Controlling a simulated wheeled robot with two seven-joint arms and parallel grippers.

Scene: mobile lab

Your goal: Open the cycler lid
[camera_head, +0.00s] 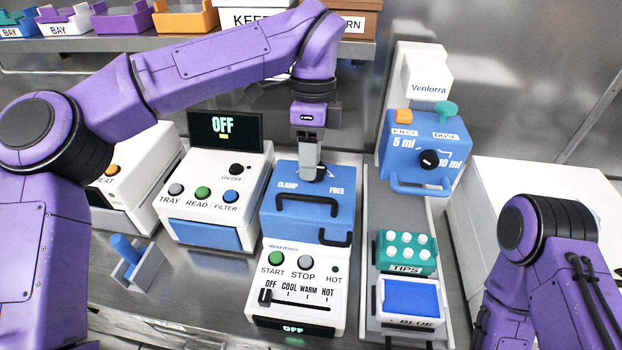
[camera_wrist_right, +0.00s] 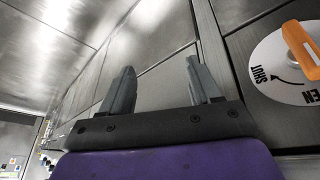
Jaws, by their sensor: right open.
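The cycler (camera_head: 297,285) is a white machine with START and STOP buttons, a slider and a small display reading OFF. Its blue lid (camera_head: 322,222) looks closed on top. The lid has a black bar handle (camera_head: 308,203) and a dark knob (camera_head: 322,174) between the words CLAMP and FREE. My left gripper (camera_head: 307,176) points down at this knob; its fingers partly hide it, and I cannot tell whether they grip it. My right gripper (camera_wrist_right: 163,85) is open and empty in the right wrist view, away from the cycler; its fingers are out of the head view.
A white reader (camera_head: 212,192) with an OFF screen stands left of the cycler. A blue pipetting unit (camera_head: 420,150), a green tips rack (camera_head: 407,252) and a blue tray (camera_head: 411,297) stand to the right. An orange-handled dial (camera_wrist_right: 275,75) shows in the right wrist view.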

